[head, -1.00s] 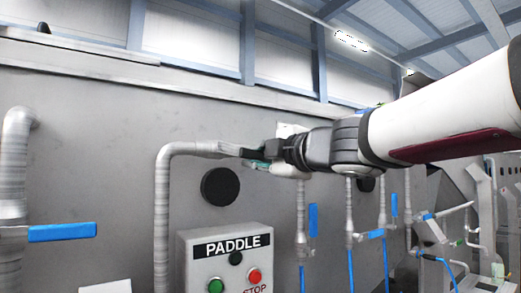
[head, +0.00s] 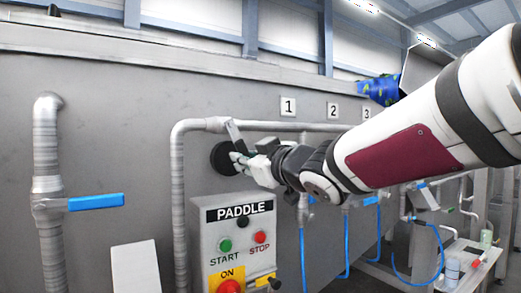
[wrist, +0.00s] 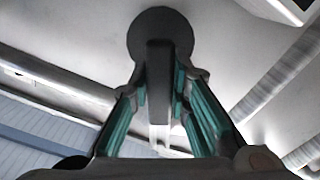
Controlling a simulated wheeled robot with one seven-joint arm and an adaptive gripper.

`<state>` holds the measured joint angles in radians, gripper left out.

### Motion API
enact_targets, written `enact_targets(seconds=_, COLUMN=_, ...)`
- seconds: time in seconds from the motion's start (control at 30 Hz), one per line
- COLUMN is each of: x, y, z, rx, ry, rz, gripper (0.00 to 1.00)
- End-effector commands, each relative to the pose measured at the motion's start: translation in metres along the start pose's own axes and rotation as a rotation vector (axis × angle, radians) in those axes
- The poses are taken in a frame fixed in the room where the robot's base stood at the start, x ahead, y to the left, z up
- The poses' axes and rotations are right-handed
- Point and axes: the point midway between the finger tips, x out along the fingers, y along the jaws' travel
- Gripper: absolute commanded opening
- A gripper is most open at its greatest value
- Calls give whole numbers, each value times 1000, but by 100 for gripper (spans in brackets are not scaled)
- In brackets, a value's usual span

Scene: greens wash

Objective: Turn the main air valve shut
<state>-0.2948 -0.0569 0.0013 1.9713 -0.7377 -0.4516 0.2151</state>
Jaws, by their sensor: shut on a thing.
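The main air valve's dark grey lever (head: 234,132) sits on the horizontal pipe above the PADDLE box and slants steeply down and slightly right from the pipe. My gripper (head: 239,158) is just below the pipe and shut on the lever's lower part. In the wrist view the lever (wrist: 160,75) is a dark bar standing between the teal-padded fingers of my gripper (wrist: 162,90), which touch it from both sides. The head view partly hides the lever's lower end behind the fingers.
A round black disc (head: 222,158) is on the wall close behind my gripper. The PADDLE control box (head: 205,232) stands below it. A blue-handled valve (head: 96,202) is on the left pipe. Hanging blue hoses (head: 303,250) are to the right. Number plates (head: 288,107) are above the pipe.

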Motion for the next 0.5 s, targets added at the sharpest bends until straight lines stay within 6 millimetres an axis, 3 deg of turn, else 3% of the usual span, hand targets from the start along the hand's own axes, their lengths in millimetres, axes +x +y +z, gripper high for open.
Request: enact_targets(seconds=0.5, x=0, y=-32, z=-5, rx=386, ry=-4, rz=-1, gripper=0)
